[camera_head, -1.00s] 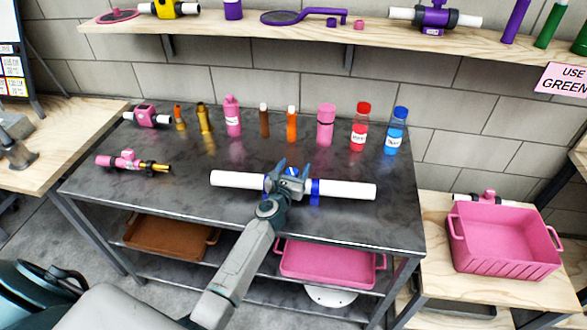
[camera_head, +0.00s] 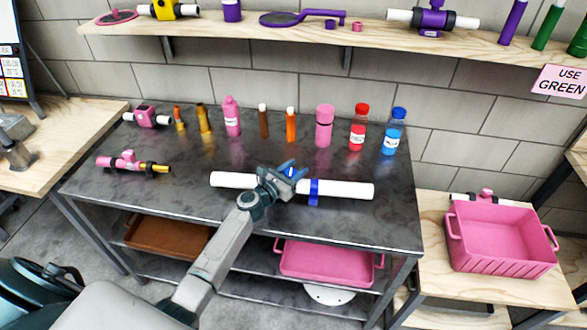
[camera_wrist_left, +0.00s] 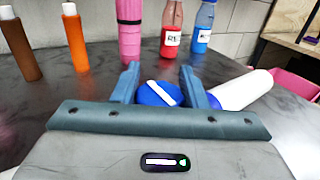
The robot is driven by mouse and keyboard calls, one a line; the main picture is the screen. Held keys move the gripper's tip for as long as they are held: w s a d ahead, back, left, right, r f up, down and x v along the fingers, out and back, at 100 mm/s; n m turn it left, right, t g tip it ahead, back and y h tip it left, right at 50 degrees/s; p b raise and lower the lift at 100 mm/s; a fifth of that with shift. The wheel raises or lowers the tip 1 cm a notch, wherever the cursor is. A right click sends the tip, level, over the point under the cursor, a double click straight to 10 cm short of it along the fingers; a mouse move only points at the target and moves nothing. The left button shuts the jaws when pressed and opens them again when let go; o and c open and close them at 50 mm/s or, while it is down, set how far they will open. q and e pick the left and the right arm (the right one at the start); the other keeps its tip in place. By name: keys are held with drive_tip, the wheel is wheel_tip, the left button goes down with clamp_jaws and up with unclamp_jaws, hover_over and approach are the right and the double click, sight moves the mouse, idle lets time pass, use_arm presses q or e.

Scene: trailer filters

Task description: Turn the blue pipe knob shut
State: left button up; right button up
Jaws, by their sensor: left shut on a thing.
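The white pipe (camera_head: 345,190) with blue fittings lies across the dark metal table, and its right part also shows in the left wrist view (camera_wrist_left: 245,90). The blue knob (camera_head: 290,170) sits at the pipe's middle, partly hidden by my left gripper (camera_head: 288,174). In the left wrist view the knob (camera_wrist_left: 155,94) is round with a white bar across its top, tilted in the picture. My left gripper (camera_wrist_left: 162,82) has one finger on each side of the knob and is shut on it. My right gripper is not in view.
Several bottles and tubes stand along the table's back, including a red bottle (camera_head: 358,128) and a blue bottle (camera_head: 394,132). A pink pipe piece (camera_head: 130,162) lies at left. A pink crate (camera_head: 500,235) stands right. The table's front right (camera_head: 370,225) is clear.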

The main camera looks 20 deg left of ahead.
use_arm(q)
drive_tip(key=shift+h, duration=0.3)
drive_tip(key=o, duration=1)
drive_tip(key=shift+d, duration=0.1)
drive_tip(key=shift+b+v, duration=1.15)
drive_tip(key=shift+v, duration=4.3)
drive_tip(key=shift+r, duration=0.1)
